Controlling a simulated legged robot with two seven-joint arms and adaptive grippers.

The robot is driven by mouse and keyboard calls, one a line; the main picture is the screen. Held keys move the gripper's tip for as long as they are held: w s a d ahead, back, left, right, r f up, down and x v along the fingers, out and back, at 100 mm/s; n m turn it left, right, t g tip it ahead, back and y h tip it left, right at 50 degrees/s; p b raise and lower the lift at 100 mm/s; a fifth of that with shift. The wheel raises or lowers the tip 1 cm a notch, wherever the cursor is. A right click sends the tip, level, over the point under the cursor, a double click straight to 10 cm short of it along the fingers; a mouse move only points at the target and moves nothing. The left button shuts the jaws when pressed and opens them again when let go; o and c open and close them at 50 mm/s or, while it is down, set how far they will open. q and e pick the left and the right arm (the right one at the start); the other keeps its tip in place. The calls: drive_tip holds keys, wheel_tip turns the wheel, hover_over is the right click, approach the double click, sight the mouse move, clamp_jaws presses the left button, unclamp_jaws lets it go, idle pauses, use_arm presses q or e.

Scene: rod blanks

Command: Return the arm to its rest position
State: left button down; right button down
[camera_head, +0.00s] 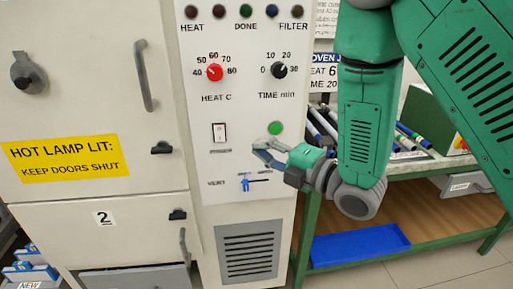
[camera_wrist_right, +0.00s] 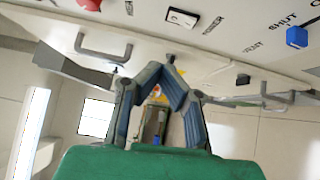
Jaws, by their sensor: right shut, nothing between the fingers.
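My right arm comes in from the upper right in the head view. The wrist view also shows the power switch (camera_wrist_right: 182,18) and the blue vent knob (camera_wrist_right: 297,37) beyond the fingers. My left gripper is not in view.
Left of the panel are cabinet doors with a door handle (camera_head: 146,76) and a yellow sign (camera_head: 66,157). Right of it is a green-framed bench (camera_head: 440,166) with rods on top and a blue tray (camera_head: 360,245) below. My forearm hangs in front of the bench.

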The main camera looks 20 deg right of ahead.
drive_tip(key=shift+d+f, duration=0.1)
drive_tip(key=shift+d, duration=0.15)
drive_tip(key=s+d+f+m+g+h, duration=0.1)
drive_tip(key=s+f+m+g+h, duration=0.1)
drive_tip(key=s+f+m, duration=0.45)
drive_tip(key=s+d+f+m+g+h, duration=0.1)
drive_tip(key=f+m+g+h, duration=0.2)
drive_tip(key=f, duration=0.7)
drive_tip(key=s+d+f+m+g+h, duration=0.2)
drive_tip(key=s+f+m, duration=0.15)
drive_tip(key=f, duration=0.55)
drive_tip(key=s+f+m+g+h, duration=0.1)
drive_tip(key=s+f+m+g, duration=0.3)
drive_tip(key=s, duration=0.5)
drive_tip(key=s+d+f+m+g+h, duration=0.1)
drive_tip(key=s+f+m+g, duration=0.3)
drive_tip(key=s, duration=0.5)
drive_tip(key=f+m, duration=0.2)
drive_tip(key=shift+s+d+m, duration=0.15)
drive_tip(key=shift+s+m, duration=0.15)
drive_tip(key=shift+s, duration=0.05)
